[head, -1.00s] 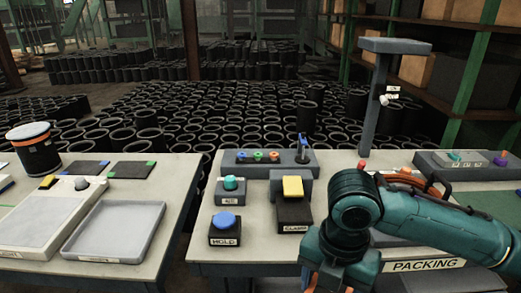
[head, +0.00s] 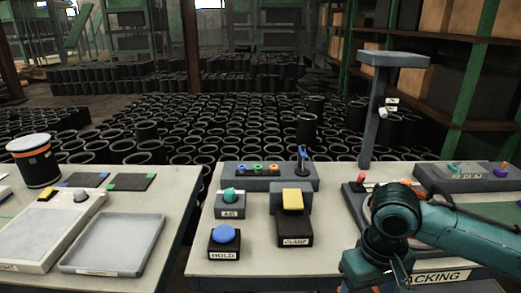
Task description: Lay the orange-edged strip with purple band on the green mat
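I cannot make out the orange-edged strip with purple band. A green surface, which may be the green mat (head: 501,212), shows at the right edge, partly hidden by my teal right arm. My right arm comes in from the right, over the front right of the middle table. Its gripper (head: 401,272) points down at the bottom of the view; its fingers are too small and covered to read. My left gripper is not in view.
The middle table holds a blue HOLD button (head: 225,235), a yellow CLAMP block (head: 293,200), a teal button (head: 229,194) and a grey post (head: 371,120). The left table has a grey tray (head: 115,245), a banded black cylinder (head: 35,162) and dark pads with coloured edges (head: 131,182).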

